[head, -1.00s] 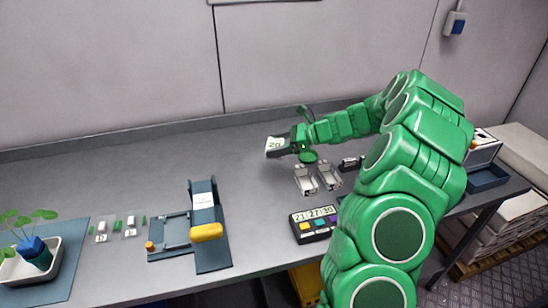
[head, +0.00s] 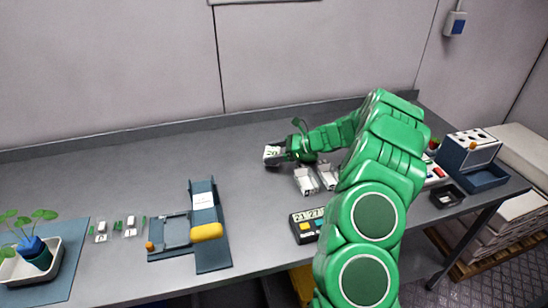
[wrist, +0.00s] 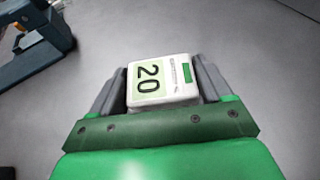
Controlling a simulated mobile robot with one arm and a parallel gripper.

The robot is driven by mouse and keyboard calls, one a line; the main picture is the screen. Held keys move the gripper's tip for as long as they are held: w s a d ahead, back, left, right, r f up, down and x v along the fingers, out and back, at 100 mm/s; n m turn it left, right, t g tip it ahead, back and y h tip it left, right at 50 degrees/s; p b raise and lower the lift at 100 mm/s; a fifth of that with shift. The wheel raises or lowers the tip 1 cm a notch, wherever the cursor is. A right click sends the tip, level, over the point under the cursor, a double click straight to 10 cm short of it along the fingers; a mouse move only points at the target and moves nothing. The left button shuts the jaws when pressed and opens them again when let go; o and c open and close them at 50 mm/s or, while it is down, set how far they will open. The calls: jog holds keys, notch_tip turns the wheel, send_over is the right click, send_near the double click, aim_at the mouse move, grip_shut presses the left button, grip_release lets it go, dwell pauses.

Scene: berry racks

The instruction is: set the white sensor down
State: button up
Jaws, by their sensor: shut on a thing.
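The white sensor (head: 271,154) is a small white block with a pale green face marked "20". In the wrist view the white sensor (wrist: 163,80) sits between the two grey fingers of my gripper (wrist: 163,88), which is shut on it. In the head view my gripper (head: 284,153) holds it at the back middle of the grey table. I cannot tell whether its underside touches the table.
A blue fixture with a yellow handle (head: 206,232) lies to the left front. A timer box (head: 305,225) stands at the front. The table (head: 120,180) is clear at the back left.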

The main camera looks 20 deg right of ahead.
jog(key=shift+f, duration=1)
jog(key=o, duration=1)
jog(key=shift+f, duration=0.1)
jog(key=shift+o, duration=0.2)
